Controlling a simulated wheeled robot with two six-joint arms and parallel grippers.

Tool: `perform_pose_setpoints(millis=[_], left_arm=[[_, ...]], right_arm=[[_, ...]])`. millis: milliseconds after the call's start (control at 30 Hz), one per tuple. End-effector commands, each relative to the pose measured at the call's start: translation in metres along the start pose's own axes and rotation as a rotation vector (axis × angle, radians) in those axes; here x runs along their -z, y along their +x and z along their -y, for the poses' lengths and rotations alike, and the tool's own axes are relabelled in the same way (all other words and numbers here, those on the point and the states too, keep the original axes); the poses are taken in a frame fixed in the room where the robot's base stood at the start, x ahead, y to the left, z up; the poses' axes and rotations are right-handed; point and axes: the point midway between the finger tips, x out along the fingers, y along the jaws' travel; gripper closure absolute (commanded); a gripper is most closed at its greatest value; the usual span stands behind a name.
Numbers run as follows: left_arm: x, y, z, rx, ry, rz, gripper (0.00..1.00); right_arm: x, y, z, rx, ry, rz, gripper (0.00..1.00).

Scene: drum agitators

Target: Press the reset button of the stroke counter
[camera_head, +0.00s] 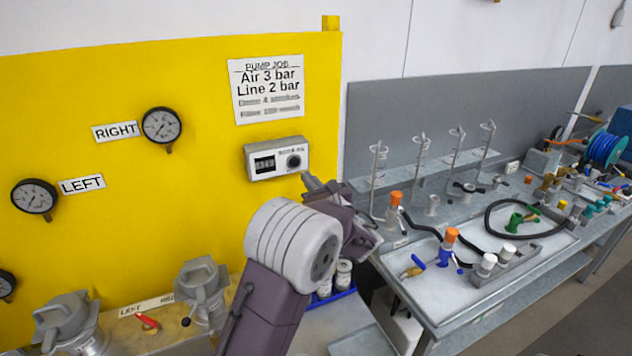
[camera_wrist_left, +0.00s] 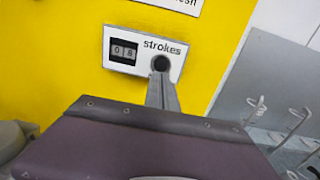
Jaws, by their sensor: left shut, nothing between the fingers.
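The stroke counter (camera_head: 277,158) is a small pale box on the yellow panel, with a dark digit window on its left and a round black reset button (camera_head: 294,161) on its right. In the left wrist view the counter (camera_wrist_left: 118,50) reads "08" beside the word "strokes", and the black button (camera_wrist_left: 161,63) shows just above my fingertips. My left gripper (camera_head: 306,177) is shut and empty, with its tips just below the counter's right end. In the left wrist view the shut fingers (camera_wrist_left: 161,78) point at the button; I cannot tell whether they touch it. My right gripper is not in view.
Gauges marked RIGHT (camera_head: 162,125) and LEFT (camera_head: 34,197) hang on the yellow panel (camera_head: 205,110). A notice (camera_head: 266,89) is above the counter. Valves (camera_head: 203,285) stand below left. A grey bench (camera_head: 450,300) with bottles and hoses is on the right.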

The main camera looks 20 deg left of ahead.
Motion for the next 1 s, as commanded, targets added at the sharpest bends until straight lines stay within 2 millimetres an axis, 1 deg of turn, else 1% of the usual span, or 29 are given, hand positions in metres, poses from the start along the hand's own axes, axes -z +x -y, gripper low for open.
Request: perform_pose_setpoints(millis=[33, 100, 200, 333, 500, 767, 867, 933, 1000], left_arm=[[-0.004, 0.012, -0.001, -0.003, 0.002, -0.001, 1.0], [-0.003, 0.026, -0.001, -0.003, 0.002, -0.001, 1.0], [-0.004, 0.043, -0.001, -0.002, 0.001, 0.0, 1.0], [-0.003, 0.058, 0.0, 0.0, 0.002, 0.0, 1.0], [0.0, 0.066, 0.0, 0.001, 0.0, 0.0, 1.0], [0.0, 0.066, 0.0, 0.001, 0.0, 0.0, 1.0], [0.003, 0.069, 0.0, 0.0, -0.001, 0.0, 1.0], [0.004, 0.075, 0.0, -0.001, -0.003, 0.002, 1.0], [0.003, 0.08, 0.0, 0.0, -0.003, 0.002, 1.0]], right_arm=[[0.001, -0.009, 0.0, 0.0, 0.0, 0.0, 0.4], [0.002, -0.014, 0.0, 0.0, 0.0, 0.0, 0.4], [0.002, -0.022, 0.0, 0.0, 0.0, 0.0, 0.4], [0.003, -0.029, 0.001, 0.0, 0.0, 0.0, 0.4], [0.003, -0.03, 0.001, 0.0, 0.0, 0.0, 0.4], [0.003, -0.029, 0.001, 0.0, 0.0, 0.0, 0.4], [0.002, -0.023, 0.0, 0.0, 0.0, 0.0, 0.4], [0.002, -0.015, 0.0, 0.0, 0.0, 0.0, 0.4], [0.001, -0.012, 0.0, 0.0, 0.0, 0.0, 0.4]])
